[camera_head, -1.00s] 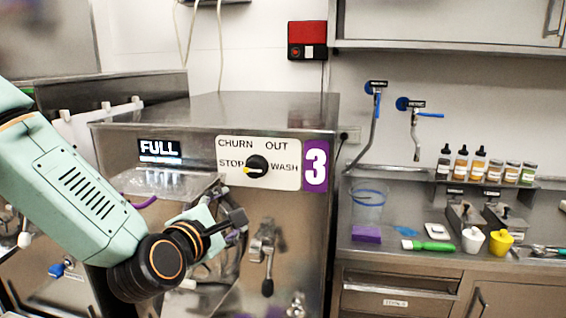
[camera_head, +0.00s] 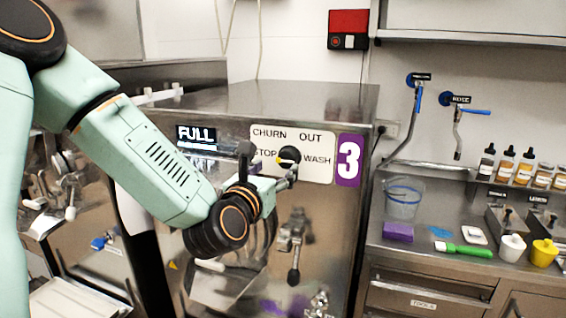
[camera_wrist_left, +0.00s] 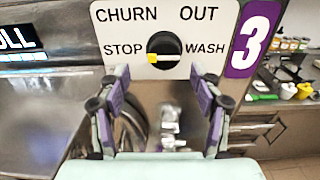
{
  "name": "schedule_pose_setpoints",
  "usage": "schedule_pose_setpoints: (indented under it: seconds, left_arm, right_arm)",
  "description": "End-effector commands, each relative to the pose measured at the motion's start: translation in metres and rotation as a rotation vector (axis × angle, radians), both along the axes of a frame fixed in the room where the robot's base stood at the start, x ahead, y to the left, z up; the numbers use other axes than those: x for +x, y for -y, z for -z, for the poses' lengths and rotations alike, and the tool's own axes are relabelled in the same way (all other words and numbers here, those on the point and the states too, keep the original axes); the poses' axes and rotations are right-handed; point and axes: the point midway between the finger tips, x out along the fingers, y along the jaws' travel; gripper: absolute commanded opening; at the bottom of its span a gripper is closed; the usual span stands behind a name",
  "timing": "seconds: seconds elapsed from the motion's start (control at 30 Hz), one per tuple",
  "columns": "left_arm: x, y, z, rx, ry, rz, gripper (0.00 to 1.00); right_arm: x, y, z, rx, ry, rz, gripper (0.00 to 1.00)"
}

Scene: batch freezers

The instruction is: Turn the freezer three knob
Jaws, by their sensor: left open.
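The freezer three knob (camera_head: 288,154) is a round black dial on a white panel marked CHURN, OUT, STOP and WASH, beside a purple 3 label (camera_head: 349,160). In the left wrist view the knob (camera_wrist_left: 164,50) has a yellow mark at its left end, toward STOP. My left gripper (camera_head: 269,164) is open in front of the panel and partly covers the knob and the word STOP. In the left wrist view its two fingers (camera_wrist_left: 159,78) are spread apart, with the knob above and between their tips. I see no contact with the knob. My right gripper is out of view.
A lit FULL display (camera_head: 197,138) is left of the panel, and a dispensing lever (camera_head: 294,245) is below it. A steel counter at right holds a clear jug (camera_head: 403,199), a purple block (camera_head: 398,232) and several bottles. A red box (camera_head: 348,29) hangs on the wall.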

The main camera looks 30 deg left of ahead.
Motion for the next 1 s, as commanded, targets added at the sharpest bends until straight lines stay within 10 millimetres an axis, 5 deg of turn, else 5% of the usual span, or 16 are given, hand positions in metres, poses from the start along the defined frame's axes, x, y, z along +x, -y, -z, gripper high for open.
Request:
schedule_pose_setpoints:
  seconds: [0.3,0.67,1.0]
  left_arm:
    - [0.040,-0.005,0.000,0.004,-0.003,0.004,0.65]
    - [0.045,-0.006,0.000,0.002,-0.001,0.004,0.65]
    - [0.045,-0.006,0.000,0.002,-0.001,0.004,0.38]
  right_arm:
    - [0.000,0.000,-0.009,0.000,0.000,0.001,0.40]
    - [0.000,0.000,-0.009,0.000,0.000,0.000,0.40]
    - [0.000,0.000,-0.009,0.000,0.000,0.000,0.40]
